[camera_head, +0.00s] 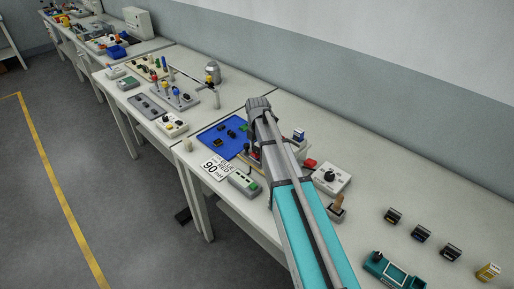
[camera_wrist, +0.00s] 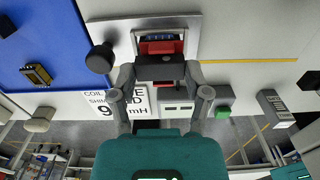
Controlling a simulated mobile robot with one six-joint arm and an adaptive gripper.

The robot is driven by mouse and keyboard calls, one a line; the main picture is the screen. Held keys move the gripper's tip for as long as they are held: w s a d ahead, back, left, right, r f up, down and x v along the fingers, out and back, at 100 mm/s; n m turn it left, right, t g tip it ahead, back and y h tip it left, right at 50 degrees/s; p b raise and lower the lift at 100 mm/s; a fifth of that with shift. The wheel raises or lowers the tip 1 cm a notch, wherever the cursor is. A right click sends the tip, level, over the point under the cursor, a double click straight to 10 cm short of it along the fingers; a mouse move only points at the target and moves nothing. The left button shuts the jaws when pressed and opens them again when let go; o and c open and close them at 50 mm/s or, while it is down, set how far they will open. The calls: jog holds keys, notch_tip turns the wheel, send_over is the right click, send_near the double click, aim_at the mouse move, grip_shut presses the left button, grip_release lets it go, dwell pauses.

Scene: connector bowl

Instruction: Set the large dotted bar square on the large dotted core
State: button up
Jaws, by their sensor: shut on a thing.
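In the wrist view my gripper (camera_wrist: 158,72) is shut on a dark bar (camera_wrist: 160,68), which spans between its two fingertips. I take this for the large dotted bar; one small mark shows on it. Just beyond the bar is a red piece (camera_wrist: 160,47) in a grey metal fixture (camera_wrist: 190,20). A dark part with blue (camera_wrist: 165,34) shows behind the red piece; I take it for the core with its coil. Whether the bar touches the red piece or the core I cannot tell.
A blue mat (camera_head: 212,138) with several dark parts lies left of the fixture. A dark knob (camera_wrist: 100,58) stands close by the left finger. A printed sign (camera_head: 216,168), a green-buttoned box (camera_head: 243,184) and a white knob box (camera_head: 331,178) are near. Several small blocks (camera_head: 421,234) stand at right.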

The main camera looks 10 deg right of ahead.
jog(key=shift+f, duration=0.2)
dwell(0.3)
jog(key=o, duration=1.2)
jog(key=shift+r, duration=0.15)
